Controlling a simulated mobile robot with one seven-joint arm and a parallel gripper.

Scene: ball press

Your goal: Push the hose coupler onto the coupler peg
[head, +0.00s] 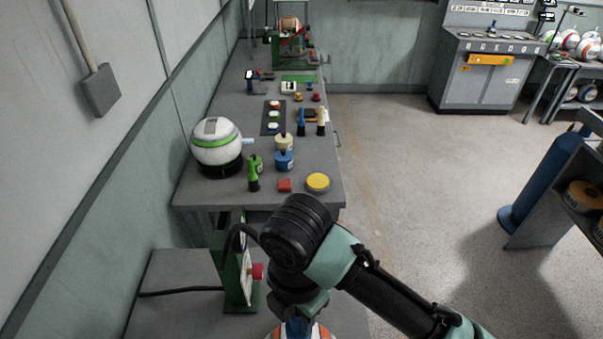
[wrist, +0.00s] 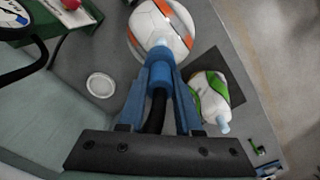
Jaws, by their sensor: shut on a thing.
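My gripper (wrist: 160,66) is shut on the blue hose coupler (wrist: 160,78), with the black hose (wrist: 156,114) running back from it between the fingers. A white ball with orange stripes (wrist: 158,15) lies just beyond the fingertips. Its pale blue coupler peg (wrist: 161,43) points toward the coupler and is roughly in line with it. The coupler's front end is at or very near the peg; I cannot tell if they touch. In the head view my gripper (head: 297,325) is at the bottom edge, over the same ball (head: 321,333), and the coupler cannot be made out.
A white and green ball (wrist: 210,92) with its own pale peg lies right of my gripper on a dark mat. A white disc (wrist: 100,85) lies left. A green stand with a red button (head: 257,271) is close left of my arm. The bench behind (head: 203,187) holds bottles and tools.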

